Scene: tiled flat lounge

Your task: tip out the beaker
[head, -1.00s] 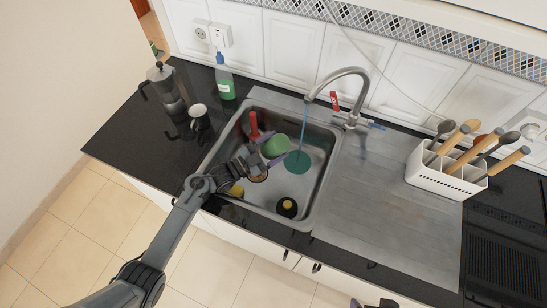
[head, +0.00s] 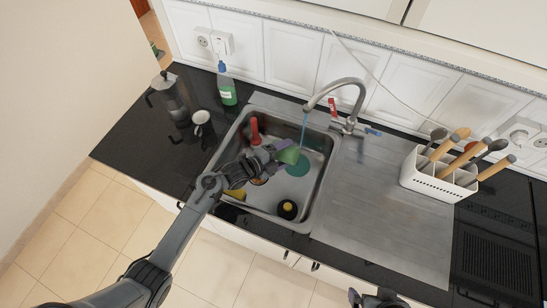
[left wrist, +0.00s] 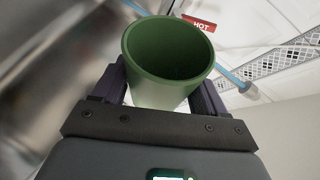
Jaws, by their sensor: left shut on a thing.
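In the sink are a red-handled item (head: 255,130), a teal round piece (head: 297,163), a yellow sponge (head: 236,193) and a black-and-yellow item (head: 288,209). The tap (head: 345,92) arches over it. The drainboard (head: 375,200) is clear, with a white utensil holder (head: 435,182) beyond.

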